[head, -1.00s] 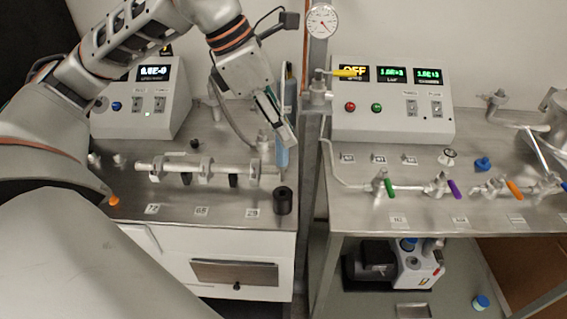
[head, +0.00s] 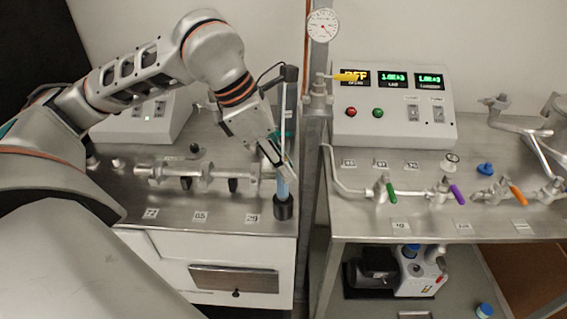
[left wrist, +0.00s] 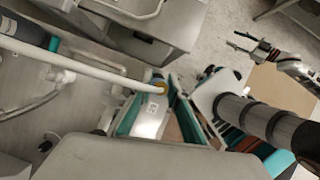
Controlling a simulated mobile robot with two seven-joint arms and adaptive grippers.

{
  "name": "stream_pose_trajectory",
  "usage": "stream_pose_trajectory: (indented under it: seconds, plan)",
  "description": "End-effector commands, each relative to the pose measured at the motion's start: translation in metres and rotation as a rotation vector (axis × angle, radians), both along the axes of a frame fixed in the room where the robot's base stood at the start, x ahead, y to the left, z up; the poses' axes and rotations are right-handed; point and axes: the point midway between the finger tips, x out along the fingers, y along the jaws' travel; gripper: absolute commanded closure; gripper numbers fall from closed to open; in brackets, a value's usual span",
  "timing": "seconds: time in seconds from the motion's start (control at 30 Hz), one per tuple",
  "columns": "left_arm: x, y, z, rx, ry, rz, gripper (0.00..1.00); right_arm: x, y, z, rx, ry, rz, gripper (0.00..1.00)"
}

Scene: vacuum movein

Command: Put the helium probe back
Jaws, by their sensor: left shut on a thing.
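The helium probe has a light-blue body (head: 283,187) and a thin pale tube rising above it. My left gripper (head: 279,172) is shut on the probe, which is nearly upright. The probe's lower end meets the mouth of the black cylindrical holder (head: 283,210) at the bench's front right corner; how deep it sits in it I cannot tell. In the left wrist view a white tube (left wrist: 80,66) with a yellow-orange end runs to the left fingers (left wrist: 158,118). My right gripper (left wrist: 243,42) shows far off at the upper right there, its fingers apart and empty.
A metal pipe with black-handled valves (head: 200,174) lies just left of the holder. A vertical post with a gauge (head: 323,25) stands close on the right. The right bench (head: 440,222) carries a control box (head: 394,107) and coloured valves.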

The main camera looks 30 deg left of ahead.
Motion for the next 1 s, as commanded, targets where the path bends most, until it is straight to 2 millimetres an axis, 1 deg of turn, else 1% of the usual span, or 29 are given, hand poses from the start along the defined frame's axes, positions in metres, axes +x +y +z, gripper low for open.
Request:
stream_pose_trajectory:
  seconds: [0.2, 0.23, 0.27, 0.3, 0.57, 0.7, 0.77, 0.87, 1.0]
  plan:
    - [0.000, 0.000, -0.008, 0.000, 0.001, 0.000, 1.00, -0.003, 0.000, -0.010, -0.001, 0.010, 0.000, 0.60]
    - [0.000, 0.000, -0.007, 0.000, 0.001, 0.000, 0.76, -0.003, 0.000, -0.010, -0.001, 0.010, 0.000, 0.60]
    - [0.000, 0.000, -0.006, 0.000, 0.001, 0.000, 0.68, -0.004, 0.000, -0.010, -0.001, 0.011, 0.001, 0.60]
    - [0.000, 0.000, -0.006, 0.001, 0.001, 0.000, 0.67, -0.004, 0.000, -0.010, -0.001, 0.012, 0.001, 0.60]
    - [0.000, 0.000, -0.006, 0.001, 0.001, 0.000, 0.67, -0.004, 0.000, -0.010, -0.001, 0.012, 0.001, 0.60]
    - [0.000, 0.000, -0.001, 0.000, 0.000, 0.000, 0.67, -0.002, 0.000, -0.005, -0.001, 0.008, 0.001, 0.60]
    - [0.000, 0.000, 0.005, 0.000, -0.001, 0.000, 0.67, -0.001, 0.000, 0.001, -0.001, 0.004, 0.000, 0.60]
    - [-0.004, 0.005, 0.018, 0.001, -0.003, 0.003, 0.67, 0.000, 0.000, 0.003, 0.001, -0.002, 0.000, 0.60]
    - [-0.012, 0.015, 0.046, 0.001, -0.005, 0.003, 0.67, 0.001, 0.001, 0.006, 0.002, -0.005, 0.001, 0.60]
